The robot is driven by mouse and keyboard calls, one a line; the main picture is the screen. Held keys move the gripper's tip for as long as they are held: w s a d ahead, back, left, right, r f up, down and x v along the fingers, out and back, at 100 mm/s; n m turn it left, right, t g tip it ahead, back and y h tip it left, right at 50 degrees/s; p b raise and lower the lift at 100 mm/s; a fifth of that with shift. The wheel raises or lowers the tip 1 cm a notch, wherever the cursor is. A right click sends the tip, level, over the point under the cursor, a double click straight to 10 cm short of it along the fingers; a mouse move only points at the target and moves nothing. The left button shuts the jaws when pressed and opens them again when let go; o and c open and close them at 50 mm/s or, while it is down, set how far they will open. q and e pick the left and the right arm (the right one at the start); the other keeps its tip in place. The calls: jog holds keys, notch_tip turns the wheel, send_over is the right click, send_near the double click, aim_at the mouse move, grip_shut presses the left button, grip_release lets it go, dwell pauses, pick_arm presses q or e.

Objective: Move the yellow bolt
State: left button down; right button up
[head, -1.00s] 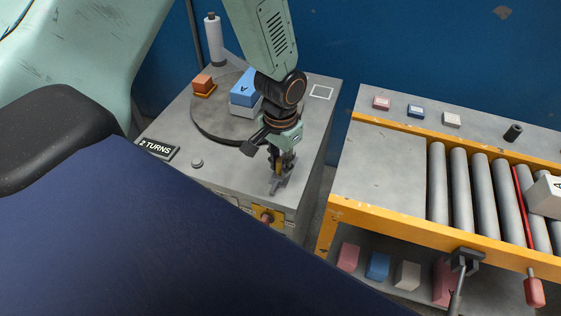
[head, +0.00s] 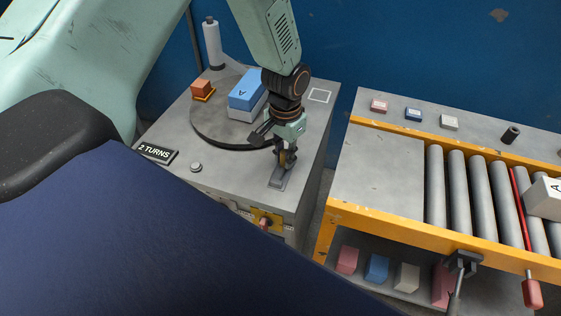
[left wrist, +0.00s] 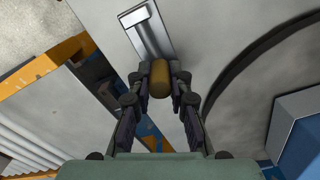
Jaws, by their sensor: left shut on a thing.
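The yellow bolt, a short brownish-yellow cylinder (left wrist: 160,78), is between the fingertips of my left gripper in the left wrist view. My left gripper (head: 284,161) is shut on it, and the fingers hide much of it in the head view. A grey slotted plate (head: 279,182) lies on top of the grey cabinet by its front edge. In the left wrist view the plate (left wrist: 146,28) runs up from the bolt, which is at its near end. I cannot tell if the bolt touches it. My right gripper is not in view.
A turntable (head: 215,126) holding a blue block (head: 247,90) and an orange block (head: 201,88) stands behind the gripper. A "2 TURNS" sign (head: 157,152) and a round button (head: 196,167) are at left. A roller conveyor (head: 380,170) stands to the right.

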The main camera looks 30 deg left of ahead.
aim_at(285, 150)
pick_arm(q)
jog(key=shift+w, duration=0.35)
jog(key=c, duration=1.2)
grip_release()
jog(key=shift+w+f, duration=0.1)
jog(key=shift+s+r, duration=0.2)
notch_tip(285, 150, up, 11)
jog(key=shift+f, duration=0.1)
jog(key=shift+w+r, duration=0.1)
jog(key=shift+r, duration=0.35)
jog(key=shift+r, duration=0.1)
